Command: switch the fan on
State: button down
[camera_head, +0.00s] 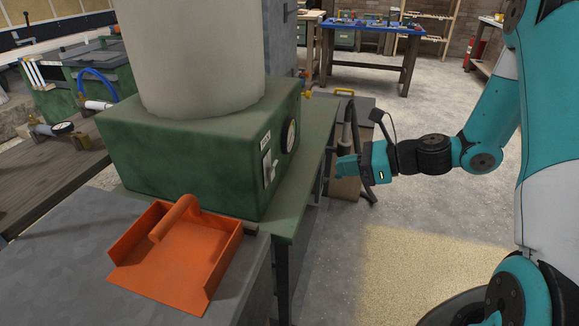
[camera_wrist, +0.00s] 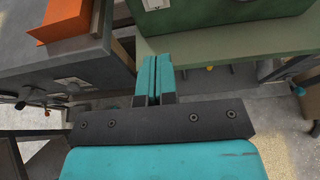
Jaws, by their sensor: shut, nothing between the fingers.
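A green metal box (camera_head: 200,165) with a wide pale cylinder (camera_head: 200,50) on top stands on a green bench. Its front face carries a small switch plate with a lever (camera_head: 269,168), a small label above it and a round dark-rimmed gauge (camera_head: 290,136). Whether the lever is up or down is too small to tell. My gripper (camera_head: 345,166) is to the right of the box, apart from it, in front of the bench edge. In the wrist view my gripper (camera_wrist: 154,80) has its teal fingers together and empty. The green box (camera_wrist: 220,12) and part of a pale plate (camera_wrist: 155,4) show at the top there.
An orange scoop-like tray (camera_head: 180,255) lies on the grey surface (camera_head: 65,270) at front left. The green bench edge (camera_head: 308,180) runs below the box. A dark stand with hoses (camera_head: 358,130) is behind my gripper. The floor at right is open.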

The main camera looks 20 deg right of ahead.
jog(key=shift+a, duration=0.1)
send_near(274, 171)
jog(key=f, duration=0.2)
jog(key=shift+w+a+r+p, duration=0.15)
jog(key=shift+w+a+r, duration=0.1)
jog(key=shift+w+a, duration=0.4)
jog(key=shift+w+a+r+p, duration=0.25)
jog(key=shift+w+a, duration=0.2)
jog(key=shift+a, duration=0.4)
jog(key=shift+w+a+r+p, duration=0.1)
jog(key=shift+w+a+r, duration=0.2)
jog(key=shift+w+a, duration=0.35)
jog(key=shift+s+a, duration=0.1)
jog(key=shift+s, duration=0.05)
